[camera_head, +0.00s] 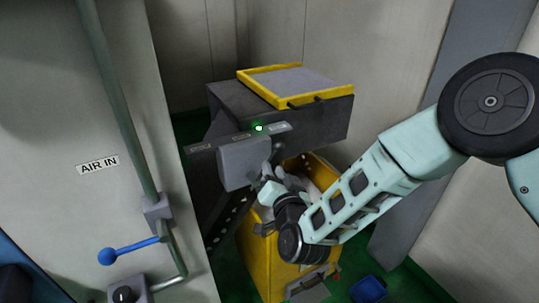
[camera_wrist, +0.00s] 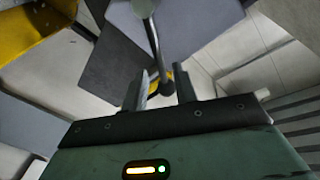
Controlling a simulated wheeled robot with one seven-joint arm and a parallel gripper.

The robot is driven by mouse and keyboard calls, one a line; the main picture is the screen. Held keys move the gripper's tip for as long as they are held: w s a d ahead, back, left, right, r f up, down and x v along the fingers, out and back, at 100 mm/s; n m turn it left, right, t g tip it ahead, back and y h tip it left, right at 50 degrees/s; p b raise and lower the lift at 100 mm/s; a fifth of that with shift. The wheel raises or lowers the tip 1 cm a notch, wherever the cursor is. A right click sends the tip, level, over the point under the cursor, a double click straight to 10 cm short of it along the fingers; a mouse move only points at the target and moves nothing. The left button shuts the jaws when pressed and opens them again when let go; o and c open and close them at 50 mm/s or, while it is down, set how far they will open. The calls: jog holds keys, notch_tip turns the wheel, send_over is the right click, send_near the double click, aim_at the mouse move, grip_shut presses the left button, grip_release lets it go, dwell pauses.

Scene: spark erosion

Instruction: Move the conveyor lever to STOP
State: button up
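The lever is small and partly hidden there.
The dark conveyor end (camera_head: 325,120) carries a yellow-framed tray (camera_head: 262,91). A yellow bin (camera_head: 258,262) stands below, close to my arm. At left, a grey cabinet (camera_head: 60,110) has a blue-handled valve (camera_head: 132,249). A blue container (camera_head: 368,289) is on the green floor.

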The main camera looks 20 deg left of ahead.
jog(key=shift+p+x, duration=0.55)
jog(key=shift+x, duration=1.8)
grip_shut()
